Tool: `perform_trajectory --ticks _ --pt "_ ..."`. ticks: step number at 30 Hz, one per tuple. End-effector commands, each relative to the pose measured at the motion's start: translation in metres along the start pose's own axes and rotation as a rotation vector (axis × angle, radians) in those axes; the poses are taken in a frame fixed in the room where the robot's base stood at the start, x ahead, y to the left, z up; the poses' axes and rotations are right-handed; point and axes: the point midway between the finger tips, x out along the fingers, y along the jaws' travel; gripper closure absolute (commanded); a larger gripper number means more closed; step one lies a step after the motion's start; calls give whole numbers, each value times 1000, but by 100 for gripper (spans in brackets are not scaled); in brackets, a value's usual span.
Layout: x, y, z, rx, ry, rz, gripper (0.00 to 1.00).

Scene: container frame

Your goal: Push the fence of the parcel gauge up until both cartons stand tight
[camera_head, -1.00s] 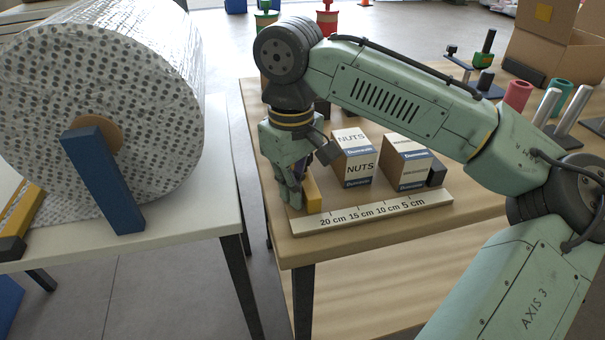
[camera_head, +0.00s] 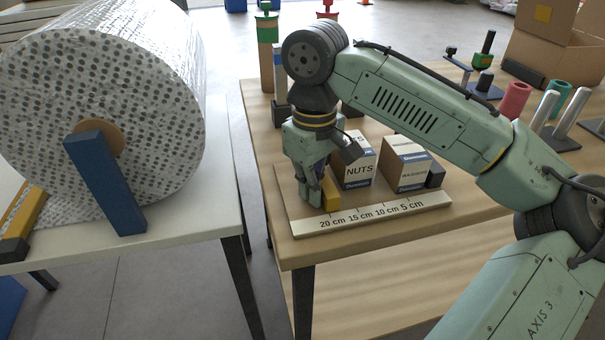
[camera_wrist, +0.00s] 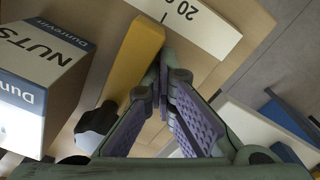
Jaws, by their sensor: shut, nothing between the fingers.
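The parcel gauge (camera_head: 300,222) is a pale board with a centimetre scale along its front edge. Its yellow fence (camera_head: 331,193) stands upright left of the cartons; the wrist view shows the fence (camera_wrist: 139,50) with a dark end piece. The NUTS carton (camera_head: 360,170) stands right of the fence, with bare board between them in the wrist view. The second carton (camera_head: 407,165) stands further right, a gap apart from NUTS, beside a dark stop block (camera_head: 436,175). My gripper (camera_head: 310,203) is shut and empty, low at the fence's left side, seemingly against it.
Tall posts (camera_head: 267,60) stand behind my gripper. The wood right of the gauge is clear.

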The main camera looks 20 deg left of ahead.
Motion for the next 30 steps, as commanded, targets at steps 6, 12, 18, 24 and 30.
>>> perform_trajectory --ticks 6,12,18,24,30 --pt "-1 8 5 3 -1 1 100" --pt "0 15 9 2 0 0 100" --pt "-1 22 13 3 -1 0 100" --pt "-1 30 17 4 -1 1 100" --pt "-1 36 21 3 0 0 100"
